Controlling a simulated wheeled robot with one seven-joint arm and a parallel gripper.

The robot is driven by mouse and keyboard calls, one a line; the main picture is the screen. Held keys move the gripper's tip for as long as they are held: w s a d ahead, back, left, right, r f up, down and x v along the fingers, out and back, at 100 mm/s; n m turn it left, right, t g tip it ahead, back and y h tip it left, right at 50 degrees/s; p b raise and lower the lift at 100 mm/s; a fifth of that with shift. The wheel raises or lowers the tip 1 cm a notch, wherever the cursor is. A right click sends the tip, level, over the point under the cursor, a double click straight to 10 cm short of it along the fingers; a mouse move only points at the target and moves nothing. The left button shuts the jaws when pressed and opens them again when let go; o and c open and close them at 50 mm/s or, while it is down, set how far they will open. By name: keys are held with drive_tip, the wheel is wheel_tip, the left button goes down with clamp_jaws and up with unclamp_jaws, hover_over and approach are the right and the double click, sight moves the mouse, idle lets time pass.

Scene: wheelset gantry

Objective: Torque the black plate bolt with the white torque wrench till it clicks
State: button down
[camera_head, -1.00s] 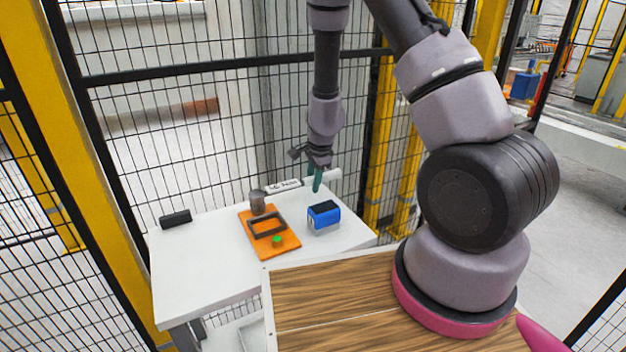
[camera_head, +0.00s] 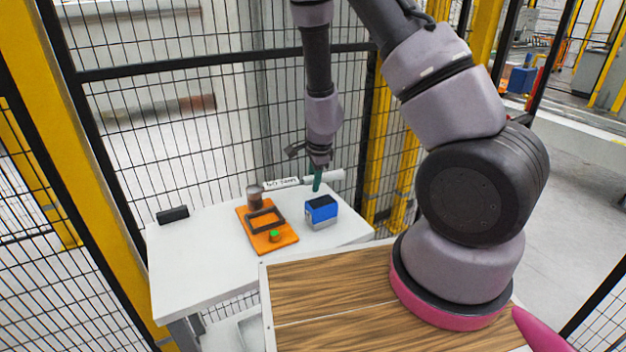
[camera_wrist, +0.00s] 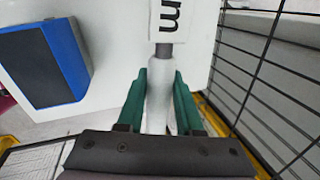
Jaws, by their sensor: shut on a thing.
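My gripper (camera_head: 317,178) has green fingers and is shut on the white torque wrench (camera_head: 335,176). In the wrist view, the fingers (camera_wrist: 159,80) lie on both sides of its white handle (camera_wrist: 158,105). The wrench's wide white part with black lettering (camera_head: 282,183) points left in the head view, above the back of the white table. An orange plate (camera_head: 286,243) on the table carries a black rectangular frame (camera_head: 265,220) and a small green part (camera_head: 275,236). I cannot make out a separate black plate bolt.
A brown-grey cylinder (camera_head: 254,195) stands by the orange plate's back edge. A blue box with a dark top (camera_head: 321,211) stands to the right. A black block (camera_head: 173,215) lies at the table's left. Wire fencing (camera_head: 230,110) rises close behind. The white table's front left (camera_head: 195,265) is clear.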

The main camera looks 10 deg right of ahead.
drive_tip(key=shift+s, duration=0.25)
drive_tip(key=shift+w, duration=0.5)
drive_tip(key=shift+a+r, duration=0.15)
drive_tip(key=shift+r, duration=2.4)
